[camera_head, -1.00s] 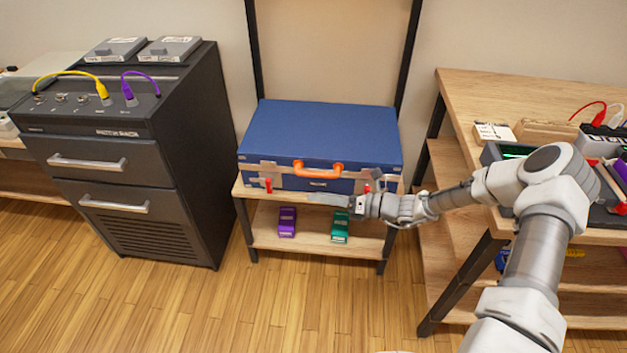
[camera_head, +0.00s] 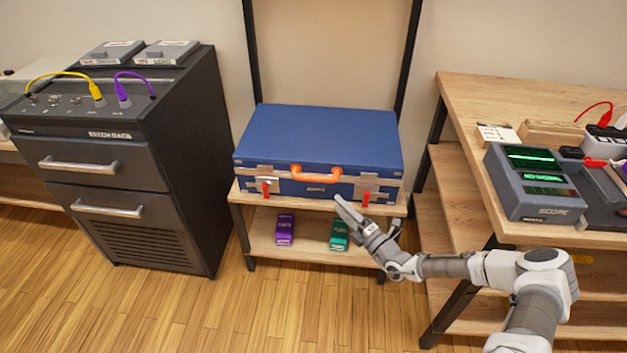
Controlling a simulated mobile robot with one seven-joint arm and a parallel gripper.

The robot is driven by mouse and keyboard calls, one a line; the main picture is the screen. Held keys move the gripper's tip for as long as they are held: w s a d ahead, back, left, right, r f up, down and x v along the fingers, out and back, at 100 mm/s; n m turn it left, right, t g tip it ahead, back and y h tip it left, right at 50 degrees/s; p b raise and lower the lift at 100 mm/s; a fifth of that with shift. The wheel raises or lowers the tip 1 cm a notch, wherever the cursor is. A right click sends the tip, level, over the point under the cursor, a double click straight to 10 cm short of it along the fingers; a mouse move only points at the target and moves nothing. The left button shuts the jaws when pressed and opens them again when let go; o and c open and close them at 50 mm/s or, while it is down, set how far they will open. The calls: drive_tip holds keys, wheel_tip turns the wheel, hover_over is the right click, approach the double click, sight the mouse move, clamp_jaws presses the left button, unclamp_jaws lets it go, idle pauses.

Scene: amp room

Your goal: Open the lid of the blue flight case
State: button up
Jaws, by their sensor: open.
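The blue flight case (camera_head: 318,139) stands on the upper board of a small wooden stand in the middle, its lid down. An orange handle (camera_head: 316,172) is on its front. A red latch (camera_head: 265,187) hangs at the front left and another red latch (camera_head: 366,198) at the front right, each on a metal plate. My gripper (camera_head: 346,208) is in front of the case, just left of and a little below the right latch. It looks empty, and the gap between its fingers is hard to see at this size. It appears apart from the latch.
The stand's lower shelf (camera_head: 300,246) holds a purple box (camera_head: 285,230) and a green box (camera_head: 339,234). A black rack cabinet (camera_head: 120,165) stands to the left. A wooden bench (camera_head: 490,95) with a scope device (camera_head: 535,185) is close on the right. The floor in front is clear.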

sight(313, 178)
drive_tip(key=shift+b+x, duration=1.55)
drive_tip(key=shift+x, duration=5.25)
drive_tip(key=shift+s, duration=0.1)
drive_tip(key=shift+c, duration=0.2)
drive_tip(key=shift+f, duration=0.1)
clamp_jaws()
